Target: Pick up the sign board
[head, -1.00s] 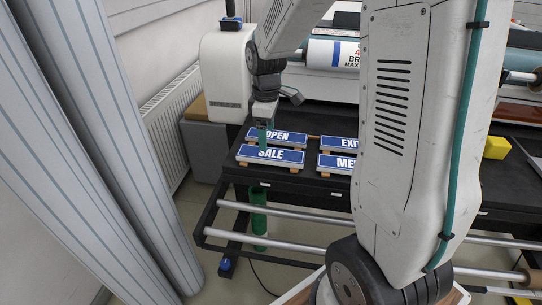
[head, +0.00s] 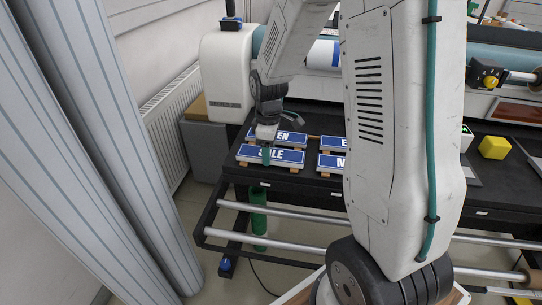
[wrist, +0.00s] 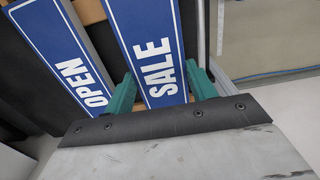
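Several blue sign boards with white letters lie on wooden blocks on the black table (head: 310,187). The SALE board (head: 290,156) is at the front left; it also shows in the wrist view (wrist: 148,35). The OPEN board (head: 293,138) lies behind it, beside it in the wrist view (wrist: 60,55). My gripper (head: 266,157) is over the SALE board, pointing down. In the wrist view its two green fingers (wrist: 161,72) are spread, one at each long edge of the SALE board. I cannot tell whether they touch it.
Two more boards, one marked EXIT in the earlier view, lie to the right (head: 332,161), partly hidden by my arm. A yellow block (head: 494,148) is further right. A white machine (head: 228,75) stands behind left. Silver rails (head: 290,211) run along the table's front.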

